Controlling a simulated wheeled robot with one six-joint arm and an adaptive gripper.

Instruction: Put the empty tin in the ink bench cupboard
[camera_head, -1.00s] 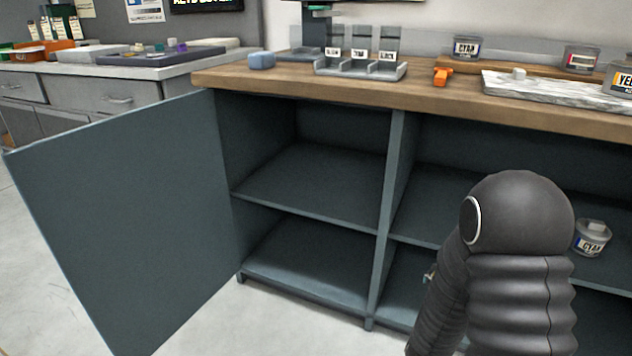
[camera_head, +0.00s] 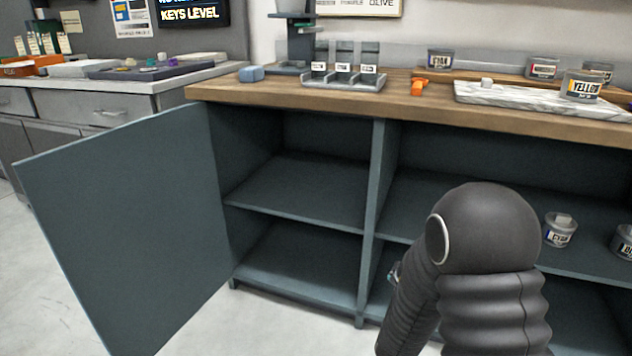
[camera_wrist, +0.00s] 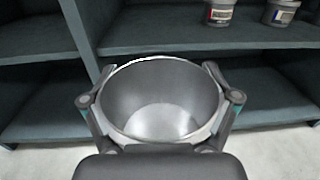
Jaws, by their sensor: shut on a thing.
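My gripper (camera_wrist: 160,110) is shut on an open, empty grey tin (camera_wrist: 160,92) in the wrist view, one finger on each side of it. I look down into its bare inside. In the head view my dark arm hides most of the gripper and the tin. The ink bench cupboard (camera_head: 372,190) stands ahead with an upper and a lower shelf. Its left door (camera_head: 130,225) is swung open to the left. The left bay's upper shelf (camera_head: 300,190) and floor (camera_head: 305,265) are bare. The tin is in front of the cupboard, near the middle divider.

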